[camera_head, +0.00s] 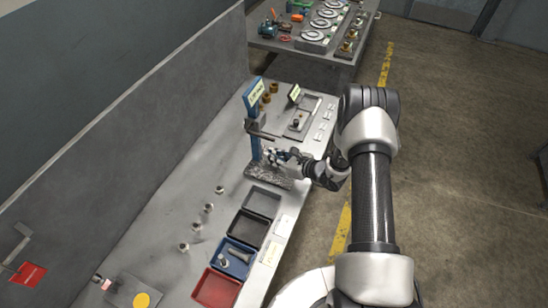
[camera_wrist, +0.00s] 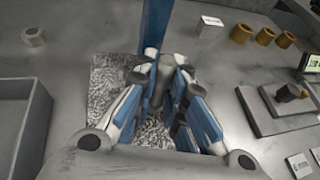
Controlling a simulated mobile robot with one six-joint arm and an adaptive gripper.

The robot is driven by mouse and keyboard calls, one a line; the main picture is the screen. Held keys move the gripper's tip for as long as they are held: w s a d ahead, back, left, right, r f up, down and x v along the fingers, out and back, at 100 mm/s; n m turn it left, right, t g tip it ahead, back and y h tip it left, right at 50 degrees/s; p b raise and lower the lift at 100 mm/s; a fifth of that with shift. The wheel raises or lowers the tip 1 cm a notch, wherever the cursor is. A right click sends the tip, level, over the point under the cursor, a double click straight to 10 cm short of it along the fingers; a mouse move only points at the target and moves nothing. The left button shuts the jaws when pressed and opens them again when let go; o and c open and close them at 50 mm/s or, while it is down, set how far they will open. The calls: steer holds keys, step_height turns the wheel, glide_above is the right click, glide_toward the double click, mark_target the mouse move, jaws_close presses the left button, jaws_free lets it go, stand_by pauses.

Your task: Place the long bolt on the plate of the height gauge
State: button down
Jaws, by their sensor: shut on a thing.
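The height gauge has a blue column (camera_head: 254,138) with a dark arm and a speckled grey plate (camera_head: 268,179) at its foot. In the wrist view the column (camera_wrist: 155,22) rises behind my fingertips and the plate (camera_wrist: 103,85) lies below them. My gripper (camera_head: 273,155) is above the plate, close to the column. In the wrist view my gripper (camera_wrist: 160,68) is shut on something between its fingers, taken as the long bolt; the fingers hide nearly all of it. I cannot tell whether it touches the plate.
A blue tray (camera_head: 223,268) with metal parts, a red tray (camera_head: 205,296) and two dark trays stand in front of the plate. Several nuts (camera_head: 208,208) stand on the bench to the left. Brass cylinders (camera_wrist: 265,36) and a grey fixture (camera_wrist: 262,115) are beyond and right.

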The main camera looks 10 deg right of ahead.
steer(key=shift+f, duration=0.15)
steer(key=c, duration=1.6)
jaws_free()
steer(key=shift+c, duration=0.2)
steer(key=shift+r, duration=0.2)
steer(key=p+v, duration=0.2)
steer(key=v, duration=1)
